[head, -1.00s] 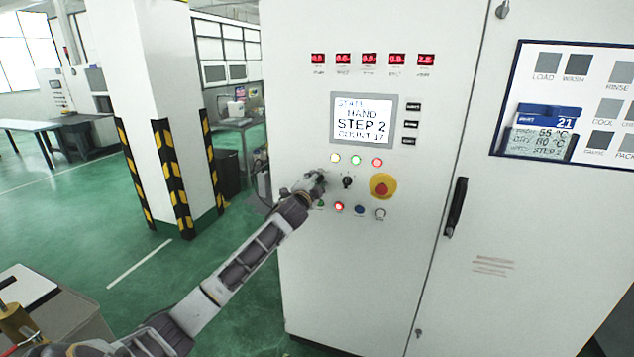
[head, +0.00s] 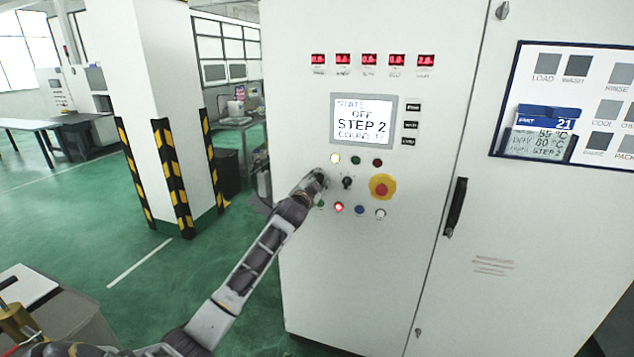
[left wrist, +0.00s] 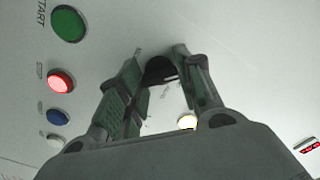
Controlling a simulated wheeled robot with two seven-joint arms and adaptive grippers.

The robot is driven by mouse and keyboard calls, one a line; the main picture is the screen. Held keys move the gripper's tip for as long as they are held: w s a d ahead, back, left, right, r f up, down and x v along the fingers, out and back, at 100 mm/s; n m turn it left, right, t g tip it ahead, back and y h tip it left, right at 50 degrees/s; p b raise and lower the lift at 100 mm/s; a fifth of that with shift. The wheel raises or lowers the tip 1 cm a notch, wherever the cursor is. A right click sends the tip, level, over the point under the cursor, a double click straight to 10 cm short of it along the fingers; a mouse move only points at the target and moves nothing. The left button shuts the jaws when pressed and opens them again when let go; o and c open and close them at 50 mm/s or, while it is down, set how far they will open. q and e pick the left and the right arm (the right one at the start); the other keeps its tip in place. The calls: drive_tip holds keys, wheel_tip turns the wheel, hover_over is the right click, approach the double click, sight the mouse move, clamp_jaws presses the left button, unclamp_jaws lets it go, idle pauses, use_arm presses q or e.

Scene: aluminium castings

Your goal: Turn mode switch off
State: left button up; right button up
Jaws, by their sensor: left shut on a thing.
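The mode switch is a black knob (left wrist: 158,72) on the white cabinet front, seen between my fingers in the left wrist view. My left gripper (head: 319,178) is at the panel in the head view and covers the knob there. In the left wrist view my left gripper (left wrist: 163,60) has its two fingers shut on the knob, one on each side. The panel screen (head: 362,120) reads OFF and STEP 2. My right gripper is not in view.
A second black switch (head: 347,183) and a red emergency stop on a yellow plate (head: 382,187) sit just right of my gripper. Below is a row with a lit red button (head: 339,207) and a blue button (head: 359,210). A door handle (head: 455,207) stands farther right.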

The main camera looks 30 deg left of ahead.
use_arm(q)
drive_tip(key=shift+f, duration=0.15)
drive_tip(key=o, duration=1)
drive_tip(key=shift+o, duration=0.2)
drive_tip(key=v, duration=1.2)
drive_tip(key=shift+a, duration=0.1)
idle(0.4)
